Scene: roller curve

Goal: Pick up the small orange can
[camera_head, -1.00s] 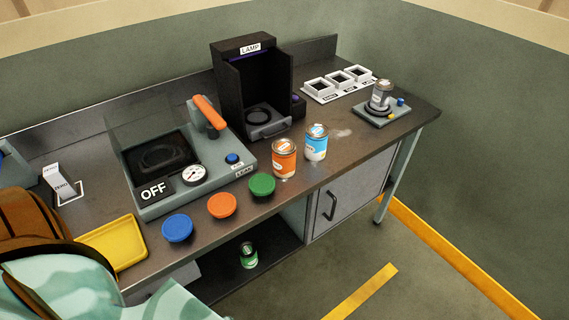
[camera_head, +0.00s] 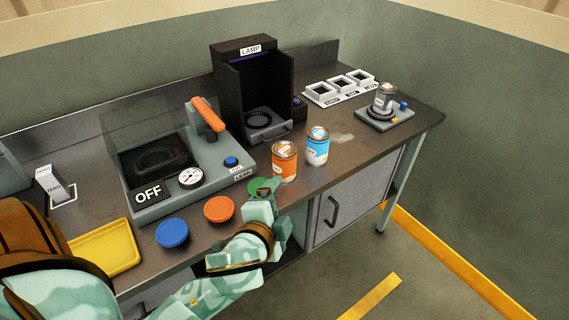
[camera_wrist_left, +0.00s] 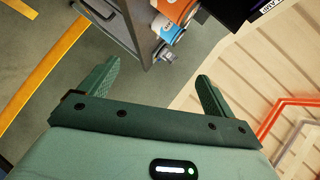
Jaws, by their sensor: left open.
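The small orange can (camera_head: 285,162) stands upright near the front edge of the bench, left of a blue and white can (camera_head: 317,146). My left gripper (camera_head: 270,194) is open and empty at the bench's front edge, just in front of and left of the orange can and apart from it. In the left wrist view, both fingers of this gripper (camera_wrist_left: 155,86) are spread with nothing between them. The orange can (camera_wrist_left: 174,9) shows at the top there, partly cut off, beside the blue and white can (camera_wrist_left: 169,31). My right gripper is not in view.
A leak tester (camera_head: 207,168) marked OFF and a black lamp box (camera_head: 232,90) stand behind. Another can sits on a device (camera_head: 372,117) at right.

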